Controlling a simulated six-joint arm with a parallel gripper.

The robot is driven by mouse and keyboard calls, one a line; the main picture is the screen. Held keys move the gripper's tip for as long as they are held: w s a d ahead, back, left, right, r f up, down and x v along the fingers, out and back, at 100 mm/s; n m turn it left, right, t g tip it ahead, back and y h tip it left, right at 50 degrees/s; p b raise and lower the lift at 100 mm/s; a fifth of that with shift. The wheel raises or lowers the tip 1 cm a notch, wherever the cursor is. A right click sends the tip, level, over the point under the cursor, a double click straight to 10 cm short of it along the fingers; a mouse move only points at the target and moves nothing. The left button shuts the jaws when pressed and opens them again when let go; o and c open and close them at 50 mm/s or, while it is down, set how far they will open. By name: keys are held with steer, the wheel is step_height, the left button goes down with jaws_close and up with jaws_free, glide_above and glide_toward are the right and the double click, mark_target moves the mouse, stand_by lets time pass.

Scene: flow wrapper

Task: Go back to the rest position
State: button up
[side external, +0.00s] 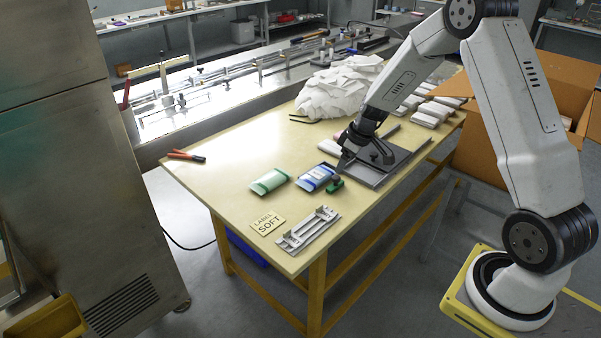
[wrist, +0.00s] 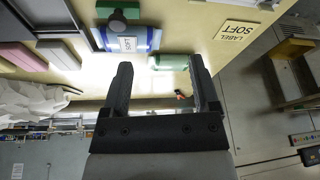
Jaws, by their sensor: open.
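My gripper (side external: 347,160) is open in the side view, low over the table near the left edge of a grey metal tray (side external: 385,177). In the wrist view my gripper (wrist: 160,68) shows two dark fingers spread apart with nothing held between them. A blue and white packet (side external: 314,179) lies just left of it, and it also shows beyond the fingertips in the wrist view (wrist: 150,38). A green packet (side external: 270,181) lies further left; in the wrist view it (wrist: 172,62) shows near the right finger. My gripper's exact height is hard to tell.
A green and black tool (side external: 335,185) sits beside the blue packet. A "LABEL SOFT" card (side external: 267,223) and a grey metal fixture (side external: 308,230) lie at the front. Red-handled pliers (side external: 186,155) lie at left. A white crumpled pile (side external: 338,88) and pale packets (side external: 427,118) stand behind.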

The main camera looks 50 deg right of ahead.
steer(key=s+a+r+m, duration=0.1)
steer(key=s+a+r, duration=0.2)
steer(key=s+a, duration=0.5)
steer(key=s+a+r+m+g+h, duration=0.1)
steer(key=s+a+r, duration=0.2)
steer(key=s+a, duration=0.6)
steer(key=shift+s+a+r+m, duration=0.25)
steer(key=shift+s+r+m, duration=0.05)
steer(key=shift+r+m, duration=0.1)
stand_by(0.6)
